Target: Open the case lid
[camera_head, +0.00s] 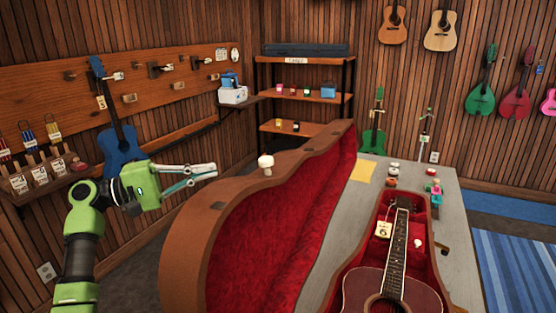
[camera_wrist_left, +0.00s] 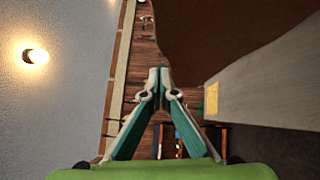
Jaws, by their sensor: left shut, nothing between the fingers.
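The brown case lid (camera_head: 215,225) stands raised on the left side of the case, its red lining (camera_head: 290,215) facing right. A white knob (camera_head: 266,162) shows at its rim. The open case (camera_head: 371,238) lies on the grey table and holds a dark red ukulele (camera_head: 388,285) with a tag. My left gripper (camera_head: 214,171) is shut and empty, left of the lid and apart from it in the head view. In the left wrist view its fingertips (camera_wrist_left: 166,72) meet, and the dark brown lid (camera_wrist_left: 215,40) fills the upper right. My right gripper is not in view.
The grey table (camera_head: 340,232) has a yellow sheet (camera_head: 363,172) and small items at its far end. A blue ukulele (camera_head: 120,145) hangs on the wall board behind my left arm. Shelves (camera_head: 305,97) stand at the back. Blue rug (camera_head: 520,250) and floor lie clear at right.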

